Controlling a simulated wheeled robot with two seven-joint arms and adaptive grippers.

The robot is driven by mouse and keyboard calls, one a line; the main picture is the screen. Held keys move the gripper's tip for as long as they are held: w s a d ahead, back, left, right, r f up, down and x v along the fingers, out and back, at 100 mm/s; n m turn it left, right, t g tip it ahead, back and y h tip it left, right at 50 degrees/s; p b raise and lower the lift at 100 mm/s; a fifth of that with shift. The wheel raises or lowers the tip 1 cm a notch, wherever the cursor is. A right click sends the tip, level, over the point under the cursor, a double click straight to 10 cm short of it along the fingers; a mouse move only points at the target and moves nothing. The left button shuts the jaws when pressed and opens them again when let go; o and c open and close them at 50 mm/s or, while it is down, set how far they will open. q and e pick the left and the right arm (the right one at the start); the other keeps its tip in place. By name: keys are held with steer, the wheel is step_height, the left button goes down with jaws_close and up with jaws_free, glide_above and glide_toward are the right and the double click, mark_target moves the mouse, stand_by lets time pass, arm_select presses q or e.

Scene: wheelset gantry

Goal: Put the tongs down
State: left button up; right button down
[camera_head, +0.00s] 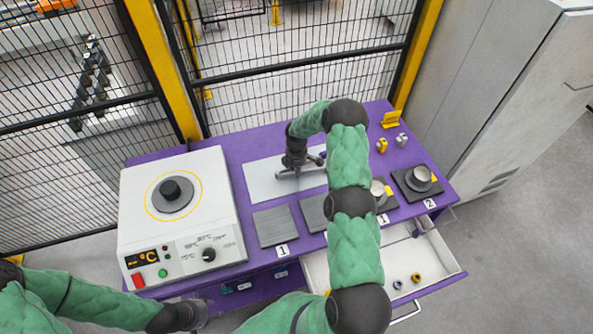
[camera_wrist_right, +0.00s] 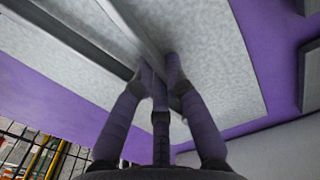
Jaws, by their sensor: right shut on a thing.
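The grey tongs (camera_head: 288,174) are at the light grey plate (camera_head: 262,186) on the purple table, under my right gripper (camera_head: 296,164). The right wrist view shows my right gripper (camera_wrist_right: 162,75) with its fingers closed around one bar of the tongs (camera_wrist_right: 130,22). The plate (camera_wrist_right: 215,60) lies right behind the bar there. I cannot tell whether the tongs touch the plate or hang just above it. My left gripper (camera_head: 198,316) is low at the left, in front of the table; its fingers are too small and dark to read.
A white heater unit (camera_head: 216,222) with a round dark hub stands on the table's left. Dark square pads (camera_head: 273,226) and stands with metal discs (camera_head: 419,178) line the front and right. An open drawer (camera_head: 440,265) juts out below. A mesh fence (camera_head: 300,45) stands behind.

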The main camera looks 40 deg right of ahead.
steer(key=c, duration=1.3)
jaws_free()
step_height(320, 180, up, 12)
steer(key=shift+r+p, duration=0.15)
steer(key=shift+p, duration=0.25)
